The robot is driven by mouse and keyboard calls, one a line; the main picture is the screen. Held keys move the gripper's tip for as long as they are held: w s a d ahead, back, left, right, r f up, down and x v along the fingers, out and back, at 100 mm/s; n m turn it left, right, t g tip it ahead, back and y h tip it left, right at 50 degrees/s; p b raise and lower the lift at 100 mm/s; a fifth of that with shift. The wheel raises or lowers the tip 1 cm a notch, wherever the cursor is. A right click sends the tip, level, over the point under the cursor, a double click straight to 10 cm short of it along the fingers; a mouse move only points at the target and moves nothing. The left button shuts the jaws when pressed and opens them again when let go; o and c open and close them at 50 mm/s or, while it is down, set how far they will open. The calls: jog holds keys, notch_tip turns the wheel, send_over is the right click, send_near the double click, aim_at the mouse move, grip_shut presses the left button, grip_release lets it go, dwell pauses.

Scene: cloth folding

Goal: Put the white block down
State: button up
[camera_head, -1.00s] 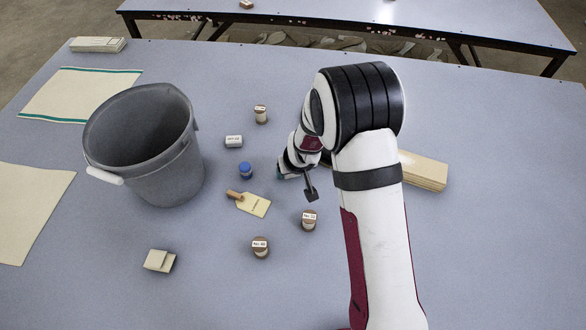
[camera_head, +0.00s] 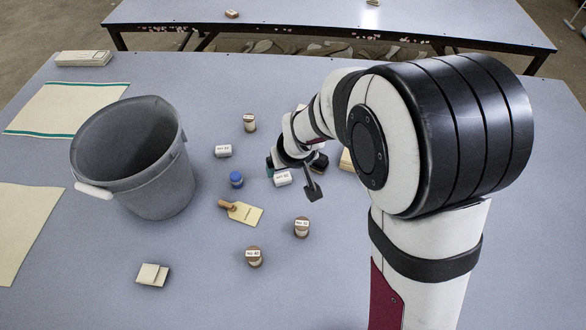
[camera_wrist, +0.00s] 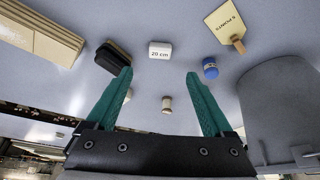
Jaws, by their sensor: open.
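A white block (camera_head: 282,179) with a printed label lies on the table beside my gripper's teal fingers. In the wrist view, the white block (camera_wrist: 160,51) reads "20 cm" and lies just beyond the fingertips, across the gap between them. My gripper (camera_wrist: 160,75) is open, its two teal fingers spread wide with nothing between them. In the head view, my wrist hides most of it.
A grey bucket (camera_head: 165,192) stands at left. A tag (camera_head: 246,214) lies in the middle, with wooden spools (camera_head: 302,227) (camera_head: 254,256) (camera_head: 249,122) around it. A black brush-like thing (camera_wrist: 113,55) lies beside the labelled block. Stacked boards (camera_wrist: 40,35) lie further out.

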jog(key=s+d+r+m+g, duration=0.1)
jog(key=s+d+r+m, duration=0.2)
jog(key=s, duration=0.4)
jog(key=s+d+r+m+g, duration=0.1)
jog(key=s+d+r+m, duration=0.1)
jog(key=s+d+r, duration=0.3)
jog(key=shift+s+d+r+m+g+h, duration=0.35)
jog(key=shift+s+d, duration=0.5)
jog(key=shift+s, duration=0.35)
jog(key=s+m, duration=0.1)
jog(key=s, duration=0.3)
jog(key=s+d+r+m+g, duration=0.1)
jog(key=s+m, duration=0.1)
jog(key=s, duration=0.2)
jog(key=s+m, duration=0.1)
jog(key=s, duration=0.3)
jog(key=shift+d+r+g, duration=0.3)
jog(key=shift+d+g, duration=0.05)
jog(key=shift+c, duration=1.1)
